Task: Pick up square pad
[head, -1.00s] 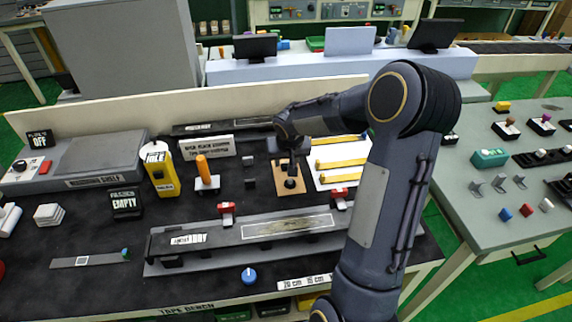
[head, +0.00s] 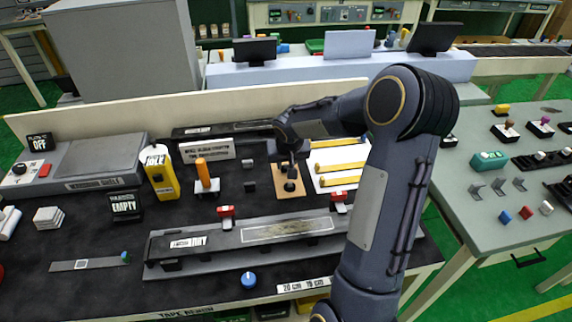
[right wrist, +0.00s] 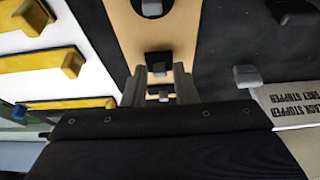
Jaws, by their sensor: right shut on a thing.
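A tan board (head: 292,191) lies on the dark bench top, with small dark pieces on it. My right gripper (head: 291,163) is over the far part of this board, pointing down. In the right wrist view its two fingers (right wrist: 160,84) are close together around a small dark square pad with a grey knob (right wrist: 158,66). The fingers hide part of the pad. Another dark piece with a grey knob (right wrist: 152,8) stands on the board beyond it; in the head view it is nearer the front (head: 289,187). My left gripper is not in view.
A white board with yellow strips (head: 338,181) lies right of the tan board. A lettered stopper sign (head: 207,149) and an orange-handled piece (head: 204,177) stand to the left. A long grey fixture with red clamps (head: 226,211) lies in front.

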